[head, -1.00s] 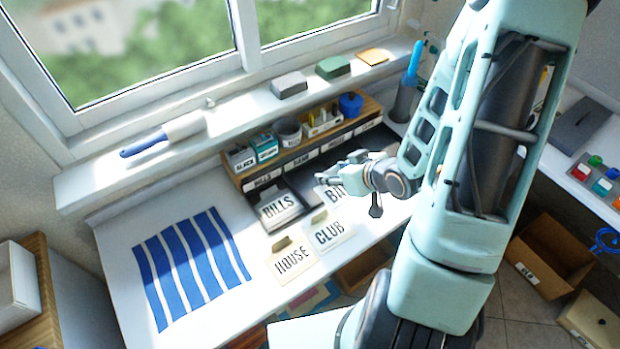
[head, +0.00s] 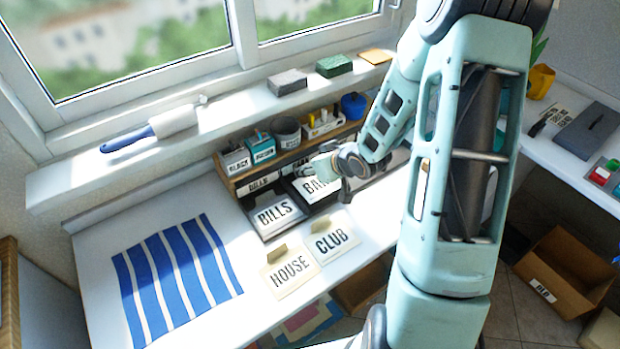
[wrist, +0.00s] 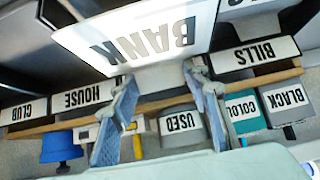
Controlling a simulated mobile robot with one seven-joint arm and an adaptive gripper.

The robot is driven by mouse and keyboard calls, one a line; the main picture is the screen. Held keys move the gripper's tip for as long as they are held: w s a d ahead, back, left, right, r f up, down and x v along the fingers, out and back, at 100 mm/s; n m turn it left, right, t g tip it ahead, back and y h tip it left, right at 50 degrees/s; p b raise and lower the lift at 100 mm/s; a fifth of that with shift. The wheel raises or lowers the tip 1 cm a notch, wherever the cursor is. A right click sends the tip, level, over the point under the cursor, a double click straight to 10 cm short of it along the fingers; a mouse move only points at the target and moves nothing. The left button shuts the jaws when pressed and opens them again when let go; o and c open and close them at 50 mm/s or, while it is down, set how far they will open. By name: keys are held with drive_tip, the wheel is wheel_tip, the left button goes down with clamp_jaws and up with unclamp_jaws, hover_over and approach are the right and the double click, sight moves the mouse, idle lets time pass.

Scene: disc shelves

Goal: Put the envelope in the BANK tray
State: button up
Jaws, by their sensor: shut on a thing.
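The white envelope marked BANK (head: 320,186) is held in my gripper (head: 308,172), beside the BILLS envelope in the head view. In the wrist view the envelope (wrist: 145,42) appears upside down, its near edge between the two fingers of my gripper (wrist: 158,76). It is over the dark tray area next to the BILLS tray, in front of the shelf. I cannot tell whether it touches the tray floor. The BANK tray's own label is hidden behind the envelope in the wrist view, between the HOUSE label (wrist: 84,96) and the BILLS label (wrist: 254,52).
The BILLS envelope (head: 277,214) lies in the left tray. HOUSE (head: 291,271) and CLUB (head: 331,241) envelopes lie on the desk in front. The shelf top holds several containers, including a blue cup (head: 353,104). A striped blue cloth (head: 178,275) lies at left.

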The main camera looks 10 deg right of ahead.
sight(328, 192)
drive_tip(key=shift+w+a+f+b, duration=0.1)
drive_tip(key=shift+w+f+b, duration=0.05)
drive_tip(key=shift+f+b, duration=0.75)
drive_tip(key=shift+w+f+b, duration=0.15)
drive_tip(key=shift+f+b, duration=0.6)
drive_tip(key=shift+f, duration=0.25)
drive_tip(key=shift+f, duration=0.15)
drive_tip(key=o, duration=0.8)
drive_tip(key=shift+r, duration=0.3)
drive_tip(key=p+v, duration=0.4)
drive_tip(key=v, duration=0.8)
drive_tip(key=shift+f, duration=0.1)
